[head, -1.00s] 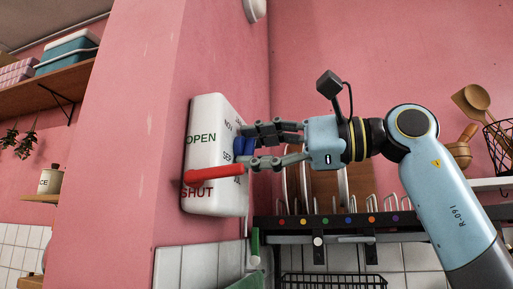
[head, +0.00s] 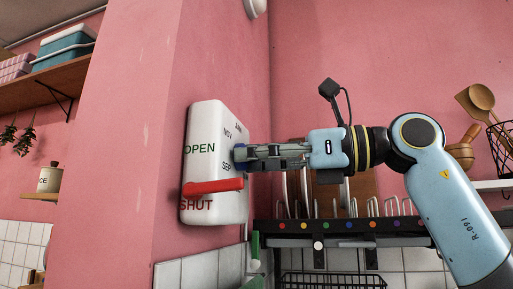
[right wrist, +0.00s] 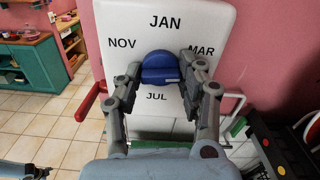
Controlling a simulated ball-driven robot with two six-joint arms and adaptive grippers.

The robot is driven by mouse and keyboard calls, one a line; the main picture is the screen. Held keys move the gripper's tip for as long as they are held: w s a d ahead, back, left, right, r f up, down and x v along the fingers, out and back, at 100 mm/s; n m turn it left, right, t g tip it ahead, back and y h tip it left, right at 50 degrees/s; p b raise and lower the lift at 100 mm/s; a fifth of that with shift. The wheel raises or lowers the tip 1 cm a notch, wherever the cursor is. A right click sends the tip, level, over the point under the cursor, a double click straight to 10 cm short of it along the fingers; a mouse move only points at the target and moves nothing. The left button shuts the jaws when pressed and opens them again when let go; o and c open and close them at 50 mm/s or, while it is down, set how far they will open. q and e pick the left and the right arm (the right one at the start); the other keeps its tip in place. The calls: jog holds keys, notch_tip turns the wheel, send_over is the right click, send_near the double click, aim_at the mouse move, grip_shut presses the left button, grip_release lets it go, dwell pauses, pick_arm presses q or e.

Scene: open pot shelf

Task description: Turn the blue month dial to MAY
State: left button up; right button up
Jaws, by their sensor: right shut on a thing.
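The blue month dial (right wrist: 160,68) sits on the front face of a white box (head: 203,130) on the pink wall. In the right wrist view, JAN is above the dial, NOV upper left, MAR upper right and JUL below. No MAY label is readable; my fingers cover the face at both sides. My right gripper (head: 240,154) is shut on the dial, one finger on each side in the wrist view (right wrist: 160,75). In the head view its fingers overlap edge-on and hide most of the dial. I cannot tell where the dial points.
A red lever (head: 213,186) sticks out of the box between the words OPEN and SHUT, just below my gripper. A dark rail with coloured dots (head: 345,227) and a plate rack stand below my right arm. A green handle (head: 255,247) hangs under the box.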

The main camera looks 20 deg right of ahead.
jog(key=shift+m+p, duration=2.1)
jog(key=shift+m, duration=1.6)
jog(key=o, duration=1.1)
jog(key=shift+o, duration=0.2)
